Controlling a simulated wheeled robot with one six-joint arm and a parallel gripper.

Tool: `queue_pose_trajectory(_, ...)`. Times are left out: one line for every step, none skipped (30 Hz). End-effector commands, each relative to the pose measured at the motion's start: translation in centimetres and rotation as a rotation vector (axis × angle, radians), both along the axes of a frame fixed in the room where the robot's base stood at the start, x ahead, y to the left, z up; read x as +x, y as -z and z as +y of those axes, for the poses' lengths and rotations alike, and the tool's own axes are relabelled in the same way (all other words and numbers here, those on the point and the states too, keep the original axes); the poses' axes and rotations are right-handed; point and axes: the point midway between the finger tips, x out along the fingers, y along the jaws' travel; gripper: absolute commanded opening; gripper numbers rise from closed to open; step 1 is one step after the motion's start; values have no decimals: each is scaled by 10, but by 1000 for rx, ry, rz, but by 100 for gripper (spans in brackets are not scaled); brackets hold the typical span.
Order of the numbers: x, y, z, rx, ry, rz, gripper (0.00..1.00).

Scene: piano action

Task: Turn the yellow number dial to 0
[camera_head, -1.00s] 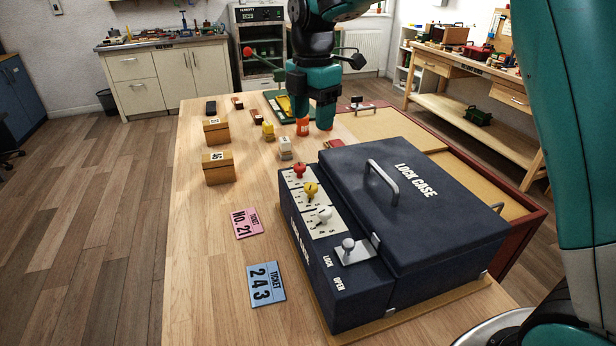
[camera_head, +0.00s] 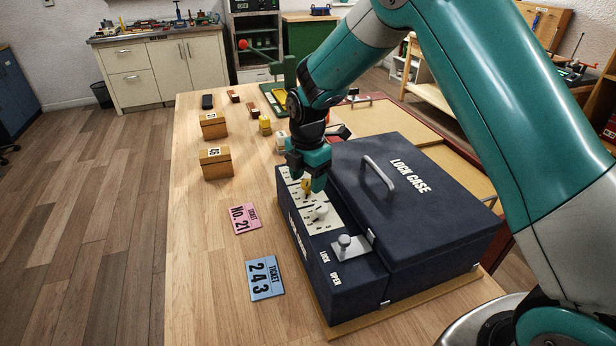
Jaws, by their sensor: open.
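The dark blue lock case (camera_head: 430,225) stands on the wooden table with a pale dial strip along its left side. The yellow dial (camera_head: 306,187) is a small knob on this strip, partly covered by my gripper (camera_head: 307,185). My gripper points down at the yellow dial with its jaws open, the dial showing between the fingertips. I cannot tell whether they touch it. The number at which the yellow dial points is too small and hidden to read. The white dial (camera_head: 321,211) stands nearer on the same strip. The red dial is hidden behind my gripper.
A metal lever (camera_head: 345,245) beside LOCK and OPEN marks is in front of the dials. A pink ticket (camera_head: 240,218) and a blue ticket (camera_head: 264,278) lie left of the case. Wooden boxes (camera_head: 216,163) and small blocks (camera_head: 264,125) stand further back.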

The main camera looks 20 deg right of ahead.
Motion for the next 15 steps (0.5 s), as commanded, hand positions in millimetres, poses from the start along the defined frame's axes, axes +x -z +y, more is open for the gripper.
queue_pose_trajectory(0,4,0,-1,0,2,60)
queue_pose_trajectory(0,6,0,-1,0,2,60)
queue_pose_trajectory(0,7,0,0,0,1,60)
queue_pose_trajectory(0,8,0,0,0,1,60)
queue_pose_trajectory(0,9,0,0,0,0,60)
queue_pose_trajectory(0,9,0,0,0,0,60)
queue_pose_trajectory(0,9,0,0,0,0,60)
queue_pose_trajectory(0,10,0,0,0,0,60)
queue_pose_trajectory(0,10,0,0,0,0,60)
queue_pose_trajectory(0,9,0,0,0,0,60)
queue_pose_trajectory(0,9,0,0,0,0,60)
queue_pose_trajectory(0,9,0,0,0,0,60)
queue_pose_trajectory(0,9,0,0,0,0,53)
queue_pose_trajectory(0,9,0,0,0,0,46)
queue_pose_trajectory(0,9,0,0,0,0,37)
